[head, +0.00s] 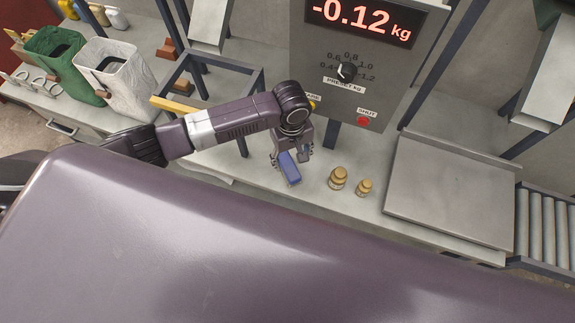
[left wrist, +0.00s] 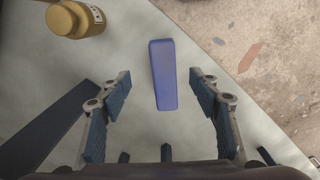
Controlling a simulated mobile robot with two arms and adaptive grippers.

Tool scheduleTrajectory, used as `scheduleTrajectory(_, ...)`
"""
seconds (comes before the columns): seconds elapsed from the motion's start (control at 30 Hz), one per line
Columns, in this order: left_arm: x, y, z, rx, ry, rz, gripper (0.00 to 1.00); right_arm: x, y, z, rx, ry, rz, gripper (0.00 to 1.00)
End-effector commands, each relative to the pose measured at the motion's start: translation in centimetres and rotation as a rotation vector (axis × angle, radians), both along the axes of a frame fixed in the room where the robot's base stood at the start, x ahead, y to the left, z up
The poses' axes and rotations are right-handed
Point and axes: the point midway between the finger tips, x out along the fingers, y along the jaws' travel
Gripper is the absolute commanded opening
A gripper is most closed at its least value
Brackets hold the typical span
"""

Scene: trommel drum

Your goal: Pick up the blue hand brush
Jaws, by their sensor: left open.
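The blue hand brush (head: 289,168) lies on the grey bench top, near its front edge. My left gripper (head: 290,157) is above it in the head view and hides part of it. In the left wrist view the brush (left wrist: 163,75) shows as a long blue block, with its near end between the two open fingers (left wrist: 160,105). Both fingers are apart from it in that picture. I cannot tell the exact height of the gripper over the brush. My right gripper is in neither view.
Two brass-coloured weights (head: 338,178) stand on the bench right of the brush; one also shows in the left wrist view (left wrist: 76,19). A scale display box (head: 350,60) rises behind. A flat metal plate (head: 450,190) lies to the right. Green (head: 58,55) and white (head: 112,75) sacks stand far left.

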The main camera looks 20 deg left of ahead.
Motion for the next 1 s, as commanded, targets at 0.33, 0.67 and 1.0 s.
scheduleTrajectory(0.33, 0.6, 1.0, -2.6, 0.024, 0.008, 0.054, 0.56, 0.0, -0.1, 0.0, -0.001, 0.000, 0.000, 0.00)
scheduleTrajectory(0.67, 0.5, 1.1, -6.9, 0.022, 0.006, 0.052, 0.56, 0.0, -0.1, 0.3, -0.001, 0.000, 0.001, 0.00)
scheduleTrajectory(1.0, 0.5, 1.1, -7.8, 0.021, 0.004, 0.051, 0.56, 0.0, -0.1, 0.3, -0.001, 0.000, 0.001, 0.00)
